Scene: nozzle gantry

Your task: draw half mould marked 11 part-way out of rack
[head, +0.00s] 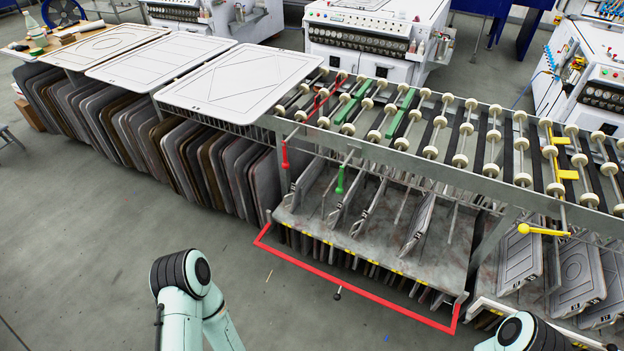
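Half moulds, grey upright plates such as this one (420,219), stand spaced apart in the rack (385,235) below the roller table. Small yellow labels (348,251) run along the rack's front edge, but their numbers are too small to read. I cannot tell which half mould is marked 11. More plates show as a dense row under the shelf. My two arms show only as pale green links at the bottom edge, left of and right of the rack's front. Neither gripper is in view.
A red bar (355,293) juts out low in front of the rack. Red (285,155), green (340,180) and yellow (543,231) handles hang by the roller table (430,155). Large moulds (250,170) stand packed at left. More plates stand at right. The floor in front is clear.

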